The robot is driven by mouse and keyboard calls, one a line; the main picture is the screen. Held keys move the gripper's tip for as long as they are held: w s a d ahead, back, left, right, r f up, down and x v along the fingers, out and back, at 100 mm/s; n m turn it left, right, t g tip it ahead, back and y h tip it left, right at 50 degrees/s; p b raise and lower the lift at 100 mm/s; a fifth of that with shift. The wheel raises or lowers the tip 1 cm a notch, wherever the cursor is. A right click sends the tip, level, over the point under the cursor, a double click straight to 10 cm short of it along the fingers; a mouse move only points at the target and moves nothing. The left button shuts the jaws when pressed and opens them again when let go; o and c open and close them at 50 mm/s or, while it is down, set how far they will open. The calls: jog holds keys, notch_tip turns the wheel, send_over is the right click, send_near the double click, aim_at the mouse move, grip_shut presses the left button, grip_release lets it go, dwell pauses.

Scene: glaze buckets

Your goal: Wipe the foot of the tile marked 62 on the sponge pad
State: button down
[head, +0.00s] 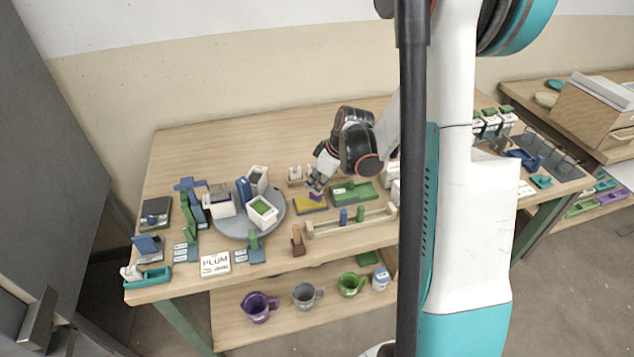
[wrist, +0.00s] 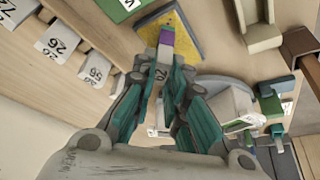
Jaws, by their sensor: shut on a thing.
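My gripper (head: 316,184) is shut on a small tile, with its teal fingers either side of it in the wrist view (wrist: 162,70). The tile (wrist: 161,73) shows the number 62 on a pale face, and its far end, the foot, is purple (wrist: 167,36). The sponge pad (head: 312,208) is yellow with a dark blue-grey edge and lies on the table under my gripper; it also shows in the wrist view (wrist: 188,44). The purple end is over the pad. I cannot tell whether it touches the pad.
A grey round turntable (head: 232,229) with several buckets stands left of the pad. A green tray (head: 366,196) lies just right of it. A wooden rail (head: 350,226) and a brown stand (head: 298,246) are in front.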

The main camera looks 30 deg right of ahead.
jog(key=shift+a, duration=0.2)
jog(key=shift+w+a, duration=0.25)
jog(key=shift+a, duration=0.45)
jog(key=shift+a, duration=0.1)
jog(key=shift+w+a, duration=0.25)
jog(key=shift+a, duration=0.5)
jog(key=shift+d, duration=0.1)
jog(key=shift+s+d+b, duration=0.3)
jog(key=shift+d, duration=0.5)
jog(key=shift+d, duration=0.1)
